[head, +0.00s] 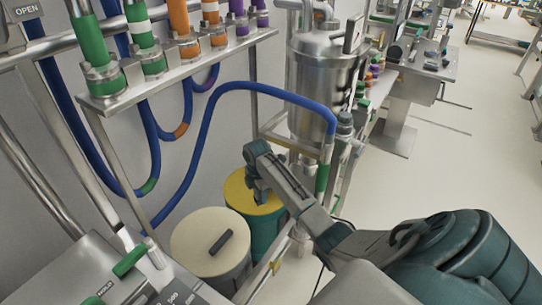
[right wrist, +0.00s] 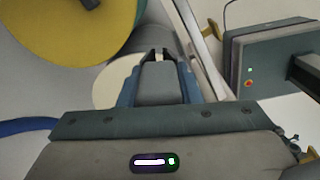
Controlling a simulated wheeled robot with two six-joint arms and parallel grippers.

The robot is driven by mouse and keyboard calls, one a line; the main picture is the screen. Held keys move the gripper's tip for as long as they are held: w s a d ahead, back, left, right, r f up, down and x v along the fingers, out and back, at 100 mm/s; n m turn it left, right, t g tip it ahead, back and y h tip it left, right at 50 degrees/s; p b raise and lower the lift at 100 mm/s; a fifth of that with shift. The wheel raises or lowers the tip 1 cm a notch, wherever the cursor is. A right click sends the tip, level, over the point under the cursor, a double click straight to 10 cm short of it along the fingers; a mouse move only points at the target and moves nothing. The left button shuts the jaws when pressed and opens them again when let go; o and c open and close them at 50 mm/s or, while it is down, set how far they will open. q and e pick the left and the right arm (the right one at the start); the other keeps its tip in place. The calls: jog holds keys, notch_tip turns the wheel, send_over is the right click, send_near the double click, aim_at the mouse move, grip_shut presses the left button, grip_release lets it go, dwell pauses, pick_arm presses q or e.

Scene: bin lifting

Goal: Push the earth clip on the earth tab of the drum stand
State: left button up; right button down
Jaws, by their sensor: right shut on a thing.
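My right gripper (head: 258,190) reaches in from the right and points down over the yellow lid of a green drum (head: 262,222). In the right wrist view, its fingertips (right wrist: 158,56) are close together on a small thing, taken to be the earth clip, which is mostly hidden by the fingers. A metal stand rail (head: 262,282) runs beside the drums and carries a small yellow piece (head: 276,266); I cannot tell whether this is the earth tab. My left gripper is not in view.
A pale-lidded drum (head: 192,240) with a dark bar on top stands in front of the green drum. A blue hose (head: 205,125) loops behind them. A steel vessel (head: 318,68) stands behind my right arm. Open floor (head: 455,165) lies to the right.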

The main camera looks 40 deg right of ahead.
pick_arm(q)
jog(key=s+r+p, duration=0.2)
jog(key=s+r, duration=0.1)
pick_arm(e)
jog(key=s+a+f+n+b, duration=0.1)
jog(key=s+f, duration=0.3)
jog(key=f, duration=0.1)
jog(key=s+a+f+n+b, duration=0.1)
jog(key=s+f+n+b, duration=0.1)
jog(key=s+f, duration=0.3)
jog(key=s+a+f+n+b, duration=0.2)
jog(key=s+f, duration=0.3)
jog(key=shift+a+f, duration=0.1)
jog(key=shift+f, duration=0.3)
jog(key=shift+r+p, duration=0.45)
jog(key=shift+r, duration=0.05)
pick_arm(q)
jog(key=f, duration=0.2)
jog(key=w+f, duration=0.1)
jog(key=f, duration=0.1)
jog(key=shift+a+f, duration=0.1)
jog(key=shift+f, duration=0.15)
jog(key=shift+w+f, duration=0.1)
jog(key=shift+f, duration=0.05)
pick_arm(e)
jog(key=shift+f, duration=0.25)
